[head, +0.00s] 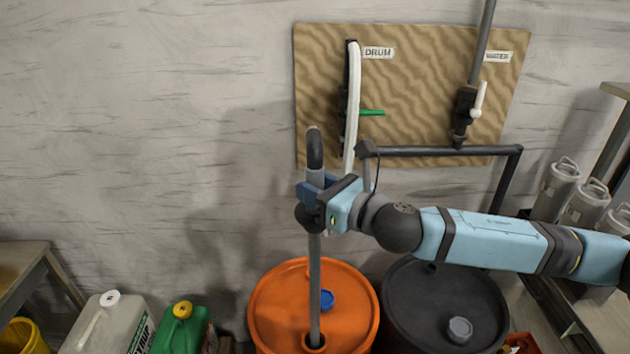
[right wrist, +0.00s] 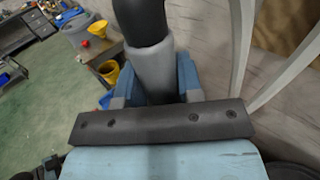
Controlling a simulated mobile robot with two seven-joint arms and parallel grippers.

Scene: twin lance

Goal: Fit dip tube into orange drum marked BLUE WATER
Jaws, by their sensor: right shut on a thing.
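The dip tube (head: 315,268) is a long grey tube with a dark curved top, standing about upright. My right gripper (head: 314,193) is shut on its upper part, also seen in the right wrist view (right wrist: 152,85) with a blue finger on each side of the tube (right wrist: 149,56). The orange drum (head: 267,306) stands below. The tube's lower end meets the dark-ringed opening at the front of its lid; how deep it goes in is hidden. A blue cap (head: 325,299) sits behind the tube on the lid. I see no readable marking on the drum. My left gripper is not in view.
A black drum (head: 425,292) with a grey cap stands close on the right. A wall board (head: 425,90) carries a white hose (head: 353,105), valves and a dark pipe arm (head: 440,151) near my wrist. Jerrycans (head: 183,328) stand at the left.

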